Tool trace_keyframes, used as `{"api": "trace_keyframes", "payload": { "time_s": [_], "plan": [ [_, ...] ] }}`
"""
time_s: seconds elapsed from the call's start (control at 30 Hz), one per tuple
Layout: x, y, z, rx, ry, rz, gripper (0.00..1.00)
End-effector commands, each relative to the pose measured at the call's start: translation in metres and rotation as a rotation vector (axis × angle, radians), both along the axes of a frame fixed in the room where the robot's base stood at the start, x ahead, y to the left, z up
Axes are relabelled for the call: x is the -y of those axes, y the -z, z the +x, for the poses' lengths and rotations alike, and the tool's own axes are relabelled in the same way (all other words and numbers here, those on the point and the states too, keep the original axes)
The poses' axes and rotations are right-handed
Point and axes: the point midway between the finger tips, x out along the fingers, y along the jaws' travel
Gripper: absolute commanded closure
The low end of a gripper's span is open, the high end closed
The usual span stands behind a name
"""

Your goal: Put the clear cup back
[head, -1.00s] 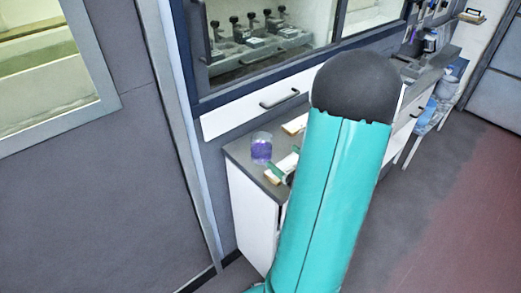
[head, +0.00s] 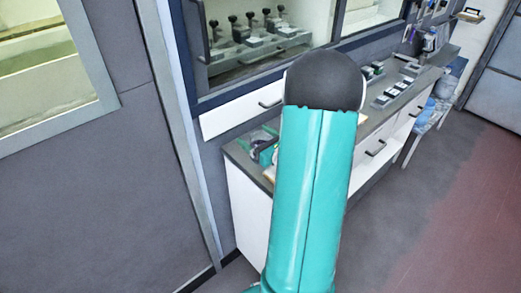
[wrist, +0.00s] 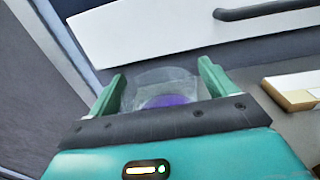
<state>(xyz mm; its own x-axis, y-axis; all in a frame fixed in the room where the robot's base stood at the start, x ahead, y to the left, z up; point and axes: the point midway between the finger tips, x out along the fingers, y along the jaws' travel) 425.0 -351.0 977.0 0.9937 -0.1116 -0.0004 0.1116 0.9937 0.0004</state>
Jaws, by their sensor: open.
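The clear cup (wrist: 168,86) stands on the grey counter, with something purple inside it. In the wrist view my gripper (wrist: 162,72) is open, with one green finger on each side of the cup. Whether either finger touches the cup cannot be told. The cup's lower part is hidden behind the gripper's dark front edge. In the head view my gripper (head: 260,144) is at the near left end of the counter (head: 238,156), and it mostly hides the cup there.
A pale block with a tan side (wrist: 288,94) lies right of the gripper. A white drawer front (wrist: 170,32) with a dark handle (wrist: 262,10) is behind the cup. Grey blocks (head: 388,95) stand farther along the counter. Blue jugs (head: 440,105) sit beyond, and the floor (head: 400,220) is open.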

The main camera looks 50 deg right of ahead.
Motion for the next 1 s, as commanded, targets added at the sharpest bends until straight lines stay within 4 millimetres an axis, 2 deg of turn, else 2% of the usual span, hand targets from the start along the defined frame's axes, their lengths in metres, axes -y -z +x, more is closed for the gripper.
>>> {"api": "trace_keyframes", "payload": {
  "time_s": [0.17,0.4,0.47,0.77,1.0],
  "plan": [
    [0.0,0.0,0.0,0.0,0.0,0.0,0.18],
    [0.0,0.0,0.0,0.0,0.0,0.0,0.65],
    [0.0,-0.001,0.0,0.001,0.0,-0.001,0.73],
    [0.0,-0.002,0.0,0.001,0.0,-0.001,0.73],
    [0.0,-0.01,0.0,0.002,-0.001,-0.002,0.73]
  ]
}}
